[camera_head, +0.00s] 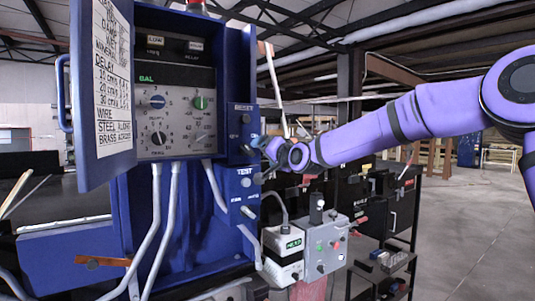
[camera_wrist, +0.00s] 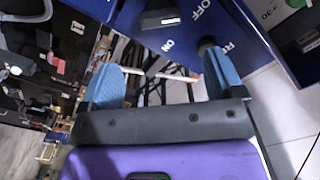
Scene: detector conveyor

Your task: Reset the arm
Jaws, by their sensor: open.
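My purple arm (camera_head: 400,122) reaches in from the right, roughly level, toward the blue detector cabinet (camera_head: 146,203). My gripper (camera_head: 259,158) is beside the cabinet's right edge, near the small reset box and the TEST box (camera_head: 246,188). In the wrist view my gripper (camera_wrist: 160,78) has its two blue fingers wide apart, with nothing held between them. A dark round knob (camera_wrist: 207,43) on a blue panel (camera_wrist: 190,38) is close to the right fingertip. I cannot tell whether they touch. The panel carries ON and OFF labels and a dark switch (camera_wrist: 162,17).
The cabinet door (camera_head: 103,95) stands open on the left. Grey cables (camera_head: 165,230) hang below the controls. A grey control box (camera_head: 323,245) and a white box (camera_head: 284,255) sit below my gripper. A black rack (camera_head: 385,215) stands behind. The floor at right is clear.

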